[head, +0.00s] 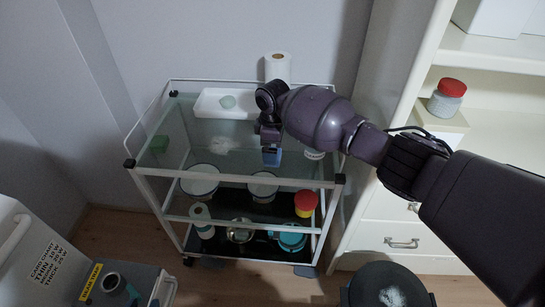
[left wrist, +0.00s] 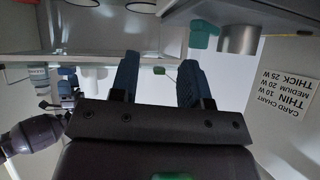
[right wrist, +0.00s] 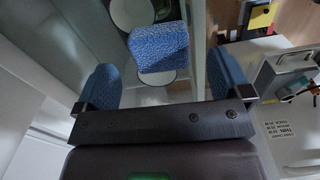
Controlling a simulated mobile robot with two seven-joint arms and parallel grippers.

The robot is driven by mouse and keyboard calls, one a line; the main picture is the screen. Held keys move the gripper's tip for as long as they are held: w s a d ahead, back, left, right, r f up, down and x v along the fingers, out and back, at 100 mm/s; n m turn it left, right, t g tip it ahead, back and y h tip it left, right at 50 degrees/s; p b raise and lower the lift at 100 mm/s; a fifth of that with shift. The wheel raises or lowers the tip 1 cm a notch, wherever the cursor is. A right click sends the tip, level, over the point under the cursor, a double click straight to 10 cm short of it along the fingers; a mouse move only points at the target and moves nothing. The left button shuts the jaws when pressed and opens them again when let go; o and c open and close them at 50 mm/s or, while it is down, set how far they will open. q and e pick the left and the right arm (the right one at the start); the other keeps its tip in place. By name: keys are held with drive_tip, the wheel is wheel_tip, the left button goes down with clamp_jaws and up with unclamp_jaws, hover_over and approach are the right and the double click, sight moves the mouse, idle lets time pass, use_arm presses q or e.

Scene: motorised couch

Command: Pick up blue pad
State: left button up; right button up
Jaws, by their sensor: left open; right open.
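The blue pad (right wrist: 160,47), a textured blue block, shows in the right wrist view over the glass top of the cart, just beyond and between the fingertips. My right gripper (right wrist: 160,66) is open there, with one blue finger on each side and apart from the pad. In the head view the right gripper (head: 271,138) hangs over the cart's top; a blue patch shows below it, and I cannot tell whether it is the pad or a finger. My left gripper (left wrist: 158,75) is open and empty in its wrist view; I do not see it in the head view.
The cart (head: 160,179) has a raised white rail. A cream cabinet (head: 405,212) stands close on the right, a labelled machine (head: 30,255) at lower left.

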wheel_tip(320, 180, down, 3)
drive_tip(key=shift+f+b, duration=0.3)
drive_tip(key=shift+f, duration=0.05)
use_arm(q)
drive_tip(key=shift+w+f, duration=0.1)
drive_tip(key=shift+f, duration=0.05)
use_arm(e)
drive_tip(key=shift+r, duration=0.1)
drive_tip(key=shift+c, duration=0.3)
use_arm(q)
drive_tip(key=shift+f, duration=0.1)
use_arm(e)
drive_tip(key=c, duration=0.9)
drive_tip(key=shift+c, duration=0.2)
use_arm(q)
drive_tip(key=r+p, duration=0.2)
drive_tip(key=p, duration=0.1)
drive_tip(key=shift+s+a+r, duration=0.1)
drive_tip(key=shift+s+r, duration=0.1)
drive_tip(key=shift+s, duration=0.1)
use_arm(e)
wheel_tip(320, 180, up, 20)
